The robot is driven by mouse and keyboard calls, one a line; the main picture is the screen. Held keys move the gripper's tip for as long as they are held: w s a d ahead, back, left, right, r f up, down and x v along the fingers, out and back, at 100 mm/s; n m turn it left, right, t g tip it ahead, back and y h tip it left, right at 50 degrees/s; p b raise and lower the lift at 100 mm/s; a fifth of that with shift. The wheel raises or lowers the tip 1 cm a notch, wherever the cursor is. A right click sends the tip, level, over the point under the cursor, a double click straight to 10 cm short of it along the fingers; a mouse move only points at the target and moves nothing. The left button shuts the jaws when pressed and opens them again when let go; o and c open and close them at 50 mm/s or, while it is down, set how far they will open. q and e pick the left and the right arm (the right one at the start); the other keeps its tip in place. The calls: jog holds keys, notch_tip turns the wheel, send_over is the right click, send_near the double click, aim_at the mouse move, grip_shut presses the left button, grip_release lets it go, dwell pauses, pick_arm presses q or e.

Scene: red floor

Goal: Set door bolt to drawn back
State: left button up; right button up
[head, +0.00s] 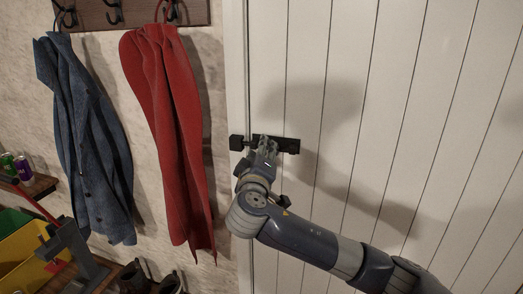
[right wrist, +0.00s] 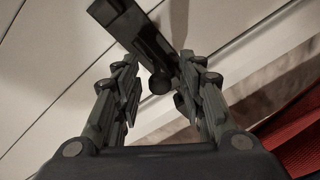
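The black door bolt (head: 291,145) is mounted across the left edge of the white plank door, and its left end piece (head: 236,142) sits at the frame. In the right wrist view the bolt (right wrist: 135,25) runs diagonally from the upper left, with a round dark knob (right wrist: 160,83) sticking out. My right gripper (head: 265,143) is in front of the bolt and hides its middle in the head view. Its fingers (right wrist: 160,75) are apart, one on each side of the knob; I see no clear contact. My left gripper is not in view.
A red garment (head: 170,120) and a blue denim garment (head: 90,140) hang from a hook rack (head: 95,15) left of the door. Shelves with cans (head: 22,167), a yellow bin (head: 22,255) and dark boots (head: 135,278) are at the lower left. The door (head: 420,100) right of the bolt is clear.

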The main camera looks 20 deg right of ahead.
aim_at(278, 149)
grip_shut()
jog(key=shift+s+d+f, duration=0.15)
jog(key=shift+d, duration=0.05)
jog(key=s+d, duration=0.1)
jog(key=d, duration=0.1)
jog(key=shift+s+d+b, duration=0.3)
jog(key=shift+s+d, duration=0.1)
grip_release()
jog(key=shift+s+d, duration=0.15)
jog(key=shift+d, duration=0.05)
